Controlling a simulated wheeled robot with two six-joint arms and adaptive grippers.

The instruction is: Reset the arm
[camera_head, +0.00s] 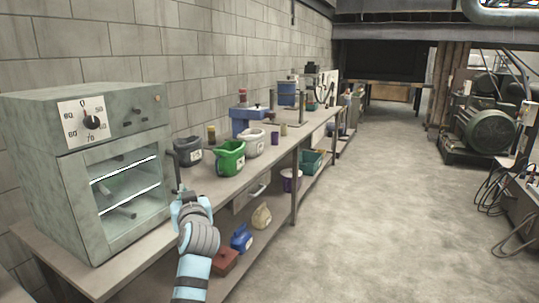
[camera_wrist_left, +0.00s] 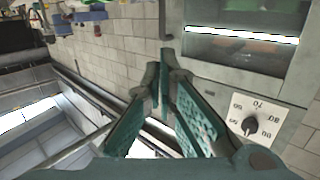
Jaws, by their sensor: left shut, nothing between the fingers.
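My left arm comes in from the bottom of the head view. Its gripper (camera_head: 179,188) is at the front edge of the workbench, just right of the grey oven (camera_head: 120,130). In the left wrist view the gripper's two fingers (camera_wrist_left: 164,68) meet at their tips, shut and empty. The oven's front (camera_wrist_left: 260,80), with its dial and a bright strip in its window, fills the upper right of that view. I cannot tell whether the fingers touch the oven. My right gripper is not in view.
The workbench (camera_head: 70,256) runs along the brick wall. Right of the oven stand a dark jug (camera_head: 187,152), a green jug (camera_head: 230,160) and a white jug (camera_head: 254,142). Below are a blue container (camera_head: 241,238) and a red box (camera_head: 224,262).

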